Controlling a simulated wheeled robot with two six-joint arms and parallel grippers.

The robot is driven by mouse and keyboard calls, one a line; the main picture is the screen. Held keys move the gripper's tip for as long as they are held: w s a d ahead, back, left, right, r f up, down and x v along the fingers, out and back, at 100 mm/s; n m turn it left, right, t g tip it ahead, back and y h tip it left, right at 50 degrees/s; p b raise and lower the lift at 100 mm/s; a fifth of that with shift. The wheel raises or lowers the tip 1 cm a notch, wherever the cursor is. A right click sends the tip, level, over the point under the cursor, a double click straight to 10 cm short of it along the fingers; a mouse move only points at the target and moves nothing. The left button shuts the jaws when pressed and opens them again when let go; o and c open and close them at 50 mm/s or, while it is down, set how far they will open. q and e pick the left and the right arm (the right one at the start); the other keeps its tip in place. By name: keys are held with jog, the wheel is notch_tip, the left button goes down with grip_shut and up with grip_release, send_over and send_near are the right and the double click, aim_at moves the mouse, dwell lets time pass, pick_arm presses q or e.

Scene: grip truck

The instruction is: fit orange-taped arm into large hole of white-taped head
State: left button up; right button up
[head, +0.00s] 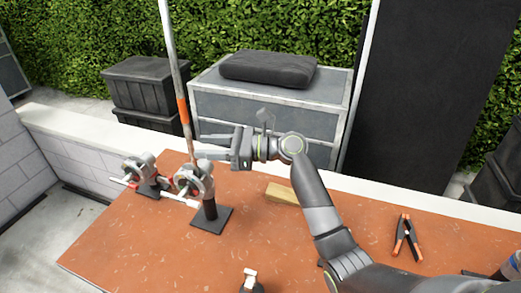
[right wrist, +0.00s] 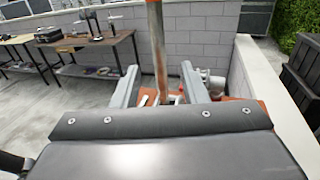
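The orange-taped arm is a long metal rod (head: 170,50), nearly upright, with an orange band (head: 183,112) partway down. Its lower end meets the nearer grip head (head: 195,182); I cannot tell whether it sits in a hole. This head stands on a black post and square base. A second grip head (head: 147,168) with red parts stands to its left. White bars show at both heads; which one is white-taped is unclear. My right gripper (head: 198,146) points left, below the orange band. In the right wrist view its open fingers (right wrist: 159,86) straddle the rod (right wrist: 158,50), with gaps either side.
A yellowish block (head: 282,194), a black and orange clamp (head: 407,237) and a small stand (head: 250,281) are on the orange-brown table (head: 150,255). A low white wall (head: 85,122) runs behind it. A grey case (head: 275,100) is beyond. The table's front left is clear.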

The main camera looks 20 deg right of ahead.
jog(key=b+v, duration=0.3)
jog(key=v, duration=1)
jog(key=shift+s+d+b, duration=0.15)
jog(key=shift+d+b, duration=0.2)
